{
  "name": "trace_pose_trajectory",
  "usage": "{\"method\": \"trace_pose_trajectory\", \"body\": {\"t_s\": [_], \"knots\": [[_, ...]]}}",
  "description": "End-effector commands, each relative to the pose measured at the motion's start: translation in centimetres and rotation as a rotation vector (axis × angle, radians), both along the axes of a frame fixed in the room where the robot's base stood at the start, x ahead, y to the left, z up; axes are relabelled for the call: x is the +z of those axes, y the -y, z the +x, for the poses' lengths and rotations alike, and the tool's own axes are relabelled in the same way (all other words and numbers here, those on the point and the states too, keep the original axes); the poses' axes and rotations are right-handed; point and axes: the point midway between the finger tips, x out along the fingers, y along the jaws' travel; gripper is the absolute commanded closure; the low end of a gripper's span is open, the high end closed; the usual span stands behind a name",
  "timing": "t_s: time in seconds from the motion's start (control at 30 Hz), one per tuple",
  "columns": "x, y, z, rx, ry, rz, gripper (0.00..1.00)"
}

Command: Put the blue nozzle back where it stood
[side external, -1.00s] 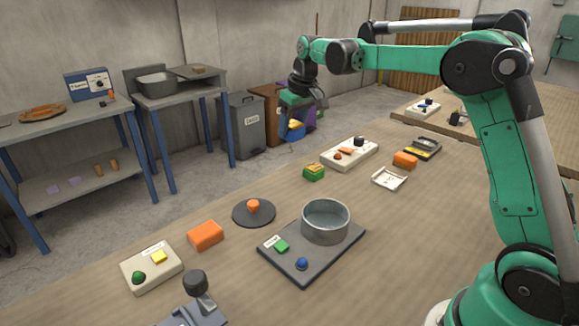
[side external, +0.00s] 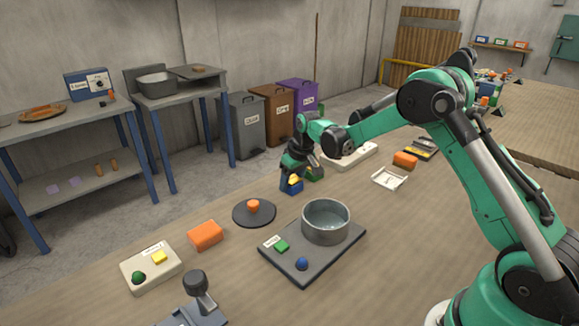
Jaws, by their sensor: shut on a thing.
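The blue nozzle (side external: 291,188) is a small blue block-like piece with some yellow on top. It hangs below my gripper (side external: 293,179), which is shut on it. The nozzle is low over the far-left edge of the table, behind the dark round disc. I cannot tell whether its underside touches the table.
A dark disc (side external: 240,214) with an orange piece, an orange block (side external: 205,236) and a dark plate (side external: 305,270) with a metal pot (side external: 326,221) stand in front. A white board (side external: 362,157) and white tray (side external: 390,178) lie to the right. The table between is clear.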

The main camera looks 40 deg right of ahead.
Motion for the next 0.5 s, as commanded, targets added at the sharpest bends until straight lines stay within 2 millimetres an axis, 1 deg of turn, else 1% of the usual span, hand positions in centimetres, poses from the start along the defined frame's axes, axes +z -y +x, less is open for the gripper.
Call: {"method": "trace_pose_trajectory", "body": {"t_s": [0.17, 0.2, 0.3, 0.5], "knots": [[-0.3, 0.0, 0.01, 0.0, 0.0, 0.0, 1.0], [-0.33, 0.0, 0.01, 0.0, 0.0, 0.0, 0.4], [-0.3, 0.0, 0.01, 0.0, 0.0, 0.0, 0.14], [-0.29, 0.0, 0.01, 0.0, 0.0, 0.0, 0.14]]}}
